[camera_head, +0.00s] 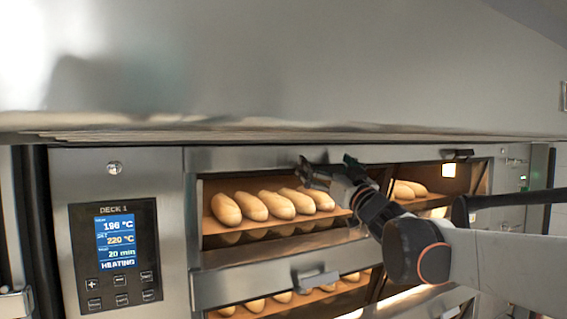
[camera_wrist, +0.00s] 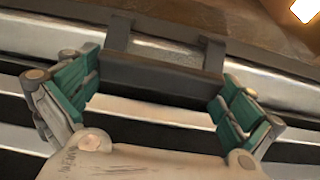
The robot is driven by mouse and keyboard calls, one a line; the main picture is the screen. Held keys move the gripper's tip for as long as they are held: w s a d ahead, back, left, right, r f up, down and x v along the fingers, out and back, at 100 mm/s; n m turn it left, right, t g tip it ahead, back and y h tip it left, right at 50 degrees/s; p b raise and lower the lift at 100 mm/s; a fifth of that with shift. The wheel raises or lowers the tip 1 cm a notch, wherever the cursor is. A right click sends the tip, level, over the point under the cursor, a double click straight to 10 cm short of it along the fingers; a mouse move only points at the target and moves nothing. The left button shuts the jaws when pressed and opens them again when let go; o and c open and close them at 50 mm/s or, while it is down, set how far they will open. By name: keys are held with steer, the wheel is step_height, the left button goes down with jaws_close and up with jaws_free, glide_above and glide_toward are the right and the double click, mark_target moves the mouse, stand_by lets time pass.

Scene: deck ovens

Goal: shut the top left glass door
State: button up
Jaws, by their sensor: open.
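The top left glass door (camera_head: 290,236) is on the upper deck of the oven, with several loaves showing in its window. I cannot tell how far the door stands from its frame. My gripper (camera_head: 328,170) is at the top edge of this window and hides the handle in the head view. In the wrist view, a dark grey bar handle (camera_wrist: 160,80) on two posts crosses between the teal-padded fingers of my gripper (camera_wrist: 160,95). The fingers are open, one near each end of the bar. I cannot tell whether they touch it.
A steel hood (camera_head: 290,75) overhangs the oven front just above my gripper. The control panel (camera_head: 115,250) is at the left. A lower door handle (camera_head: 315,284) sticks out below. A lit right-hand compartment (camera_head: 415,190) lies beside my arm.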

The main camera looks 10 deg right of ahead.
steer(key=shift+c, duration=0.2)
steer(key=c, duration=1.2)
steer(key=shift+r+g+p, duration=0.6)
steer(key=shift+p, duration=0.35)
steer(key=shift+w+r+g+h+p, duration=0.25)
steer(key=shift+g+h+p, duration=0.25)
steer(key=shift+g+p, duration=0.25)
steer(key=o, duration=1.2)
steer(key=shift+f, duration=0.1)
steer(key=shift+o, duration=0.2)
